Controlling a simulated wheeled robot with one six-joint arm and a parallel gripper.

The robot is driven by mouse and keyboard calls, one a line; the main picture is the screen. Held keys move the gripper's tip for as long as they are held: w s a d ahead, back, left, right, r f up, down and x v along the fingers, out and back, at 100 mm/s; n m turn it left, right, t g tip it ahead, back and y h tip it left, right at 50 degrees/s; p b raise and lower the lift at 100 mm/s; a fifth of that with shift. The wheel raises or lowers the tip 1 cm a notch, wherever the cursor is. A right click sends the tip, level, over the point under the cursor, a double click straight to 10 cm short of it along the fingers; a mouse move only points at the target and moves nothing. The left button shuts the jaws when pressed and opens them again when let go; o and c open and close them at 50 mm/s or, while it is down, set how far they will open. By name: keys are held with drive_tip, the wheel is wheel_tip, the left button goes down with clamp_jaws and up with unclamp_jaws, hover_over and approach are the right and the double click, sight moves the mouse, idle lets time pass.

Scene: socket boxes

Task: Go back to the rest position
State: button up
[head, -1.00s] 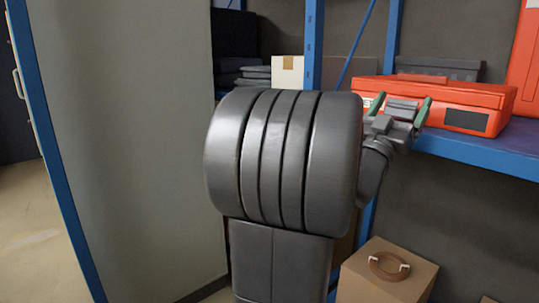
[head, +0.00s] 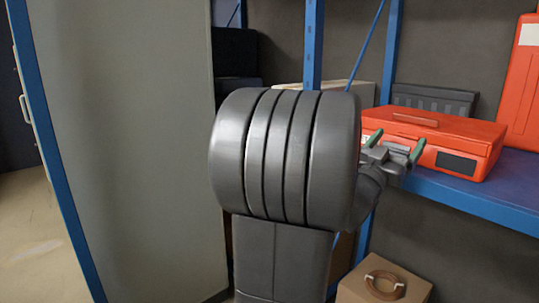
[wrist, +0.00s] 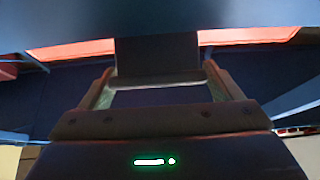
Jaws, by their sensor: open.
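My gripper (head: 395,147) is open in the head view, with its two green-lined fingers apart and nothing between them. It is just in front of an orange-red case (head: 440,132) that rests on the blue shelf, and it overlaps the case's left part in the picture. I cannot tell the gap between them. My large grey arm link hides much of the middle of the head view. In the wrist view my gripper (wrist: 160,92) shows both fingers spread, with a dark surface beyond them.
A blue shelf (head: 478,198) runs along the right. Another red case (head: 524,90) stands upright at the far right, with a dark grey case (head: 435,100) behind. Below is a cardboard box (head: 386,280) with a brown ring-shaped item (head: 384,285) on top. A grey panel (head: 130,150) fills the left.

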drive_tip(key=shift+w+d+r+g+y+p, duration=0.3)
drive_tip(key=shift+r+g+y+p, duration=0.3)
drive_tip(key=shift+p, duration=2.6)
drive_tip(key=shift+w+d+r+g+y+p, duration=0.3)
drive_tip(key=shift+g+y+p, duration=0.4)
drive_tip(key=shift+p, duration=2.5)
drive_tip(key=shift+w+d+g+y+p, duration=0.15)
drive_tip(key=shift+g+y+p, duration=0.25)
drive_tip(key=shift+p, duration=1.25)
drive_tip(key=shift+f, duration=0.15)
